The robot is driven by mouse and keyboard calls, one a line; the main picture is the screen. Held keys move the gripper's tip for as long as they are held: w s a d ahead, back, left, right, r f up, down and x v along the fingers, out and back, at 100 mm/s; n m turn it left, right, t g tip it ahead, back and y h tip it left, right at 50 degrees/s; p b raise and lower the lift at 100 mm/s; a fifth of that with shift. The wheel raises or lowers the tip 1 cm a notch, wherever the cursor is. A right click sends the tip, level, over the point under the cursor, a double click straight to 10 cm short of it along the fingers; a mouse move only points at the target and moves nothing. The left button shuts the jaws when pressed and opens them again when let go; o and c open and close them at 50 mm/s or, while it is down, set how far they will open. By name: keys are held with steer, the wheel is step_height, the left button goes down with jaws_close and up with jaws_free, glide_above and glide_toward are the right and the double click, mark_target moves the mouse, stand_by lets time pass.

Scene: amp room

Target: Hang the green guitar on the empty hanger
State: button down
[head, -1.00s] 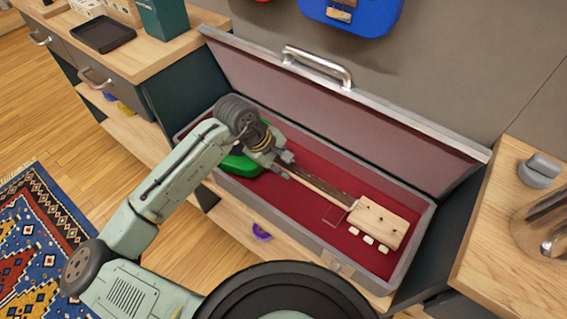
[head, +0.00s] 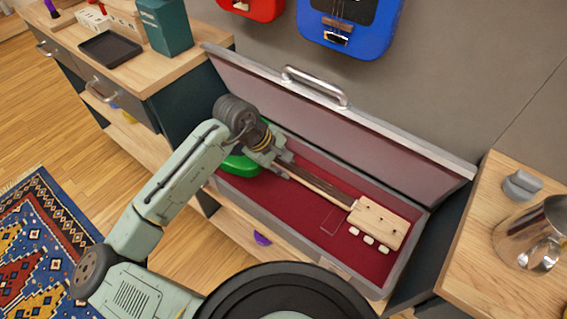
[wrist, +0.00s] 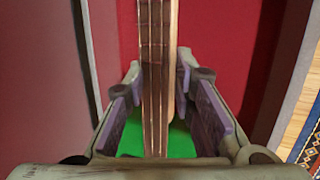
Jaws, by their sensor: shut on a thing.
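The green guitar (head: 241,163) lies in an open case (head: 309,224) with a dark red lining. Its green body is at the left end, partly hidden by my arm. Its neck and pale headstock (head: 378,224) point to the lower right. My gripper (head: 286,167) is at the neck near the body. In the wrist view my gripper (wrist: 162,105) has a finger on each side of the neck (wrist: 154,60), closed on it. Green shows below between the fingers. No empty hanger is in view.
A blue guitar (head: 348,32) and a red guitar (head: 252,8) hang on the grey wall above the raised case lid (head: 330,115). A metal pitcher (head: 530,235) stands on the right counter. A black tray (head: 108,47) and a teal box (head: 165,25) are on the left counter.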

steer(key=shift+r+p, duration=2.65)
steer(key=shift+r, duration=0.5)
steer(key=s+a+b, duration=0.1)
steer(key=s+a, duration=0.3)
steer(key=s, duration=0.2)
steer(key=shift+s+a, duration=0.2)
steer(key=shift+a, duration=0.15)
